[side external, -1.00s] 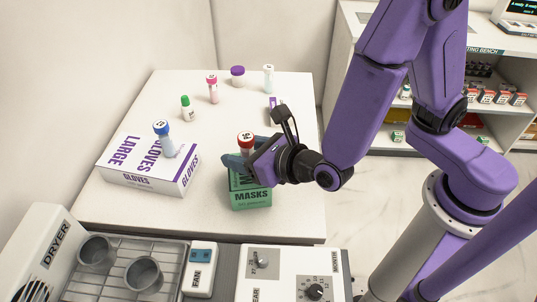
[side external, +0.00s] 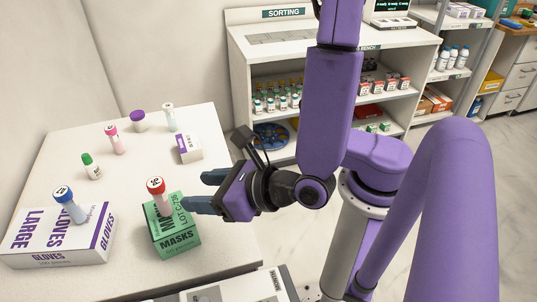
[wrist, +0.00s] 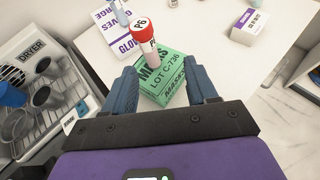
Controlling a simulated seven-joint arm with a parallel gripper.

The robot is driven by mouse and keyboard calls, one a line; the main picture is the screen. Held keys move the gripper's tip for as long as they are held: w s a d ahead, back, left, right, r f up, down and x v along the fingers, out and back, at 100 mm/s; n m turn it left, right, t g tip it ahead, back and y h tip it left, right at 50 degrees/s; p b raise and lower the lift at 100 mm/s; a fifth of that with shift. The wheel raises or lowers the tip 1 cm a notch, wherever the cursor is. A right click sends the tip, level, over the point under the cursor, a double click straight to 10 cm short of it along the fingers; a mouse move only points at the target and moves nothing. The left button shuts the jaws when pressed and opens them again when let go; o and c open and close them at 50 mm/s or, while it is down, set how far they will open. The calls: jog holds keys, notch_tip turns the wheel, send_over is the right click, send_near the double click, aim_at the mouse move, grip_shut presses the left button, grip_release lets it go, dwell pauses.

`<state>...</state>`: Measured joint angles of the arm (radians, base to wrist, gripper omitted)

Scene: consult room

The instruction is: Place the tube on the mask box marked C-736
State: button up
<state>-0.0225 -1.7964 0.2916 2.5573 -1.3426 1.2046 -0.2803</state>
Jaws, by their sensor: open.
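The green mask box (side external: 172,238) stands near the front right of the white table. In the wrist view the mask box (wrist: 155,92) reads LOT C-736. A red-capped tube (side external: 159,198) stands upright on top of the box; in the wrist view its cap is marked P6 (wrist: 143,32). My gripper (side external: 200,191) is open, to the right of the tube and apart from it. In the wrist view my gripper's fingers (wrist: 163,92) are spread, with the box beyond and between them and nothing held.
A white and purple gloves box (side external: 60,242) lies at left with a blue-capped tube (side external: 68,205) standing on it. A green-capped bottle (side external: 92,168), a pink-capped tube (side external: 116,139), a purple-capped jar (side external: 138,121), a white-capped tube (side external: 170,118) and a small white box (side external: 187,149) stand farther back.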

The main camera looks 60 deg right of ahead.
jog(key=d+m+g+h, duration=0.6)
jog(key=d+m, duration=0.6)
jog(key=d, duration=0.3)
jog(key=s+d+r+m+g+y, duration=0.1)
jog(key=s+d+m+g+y, duration=0.2)
jog(key=s+m+g, duration=0.3)
jog(key=s+m+y, duration=0.1)
jog(key=s+m, duration=0.2)
jog(key=m, duration=0.3)
jog(key=shift+s+m+g+y, duration=0.3)
jog(key=shift+s+g, duration=0.05)
jog(key=shift+g, duration=0.05)
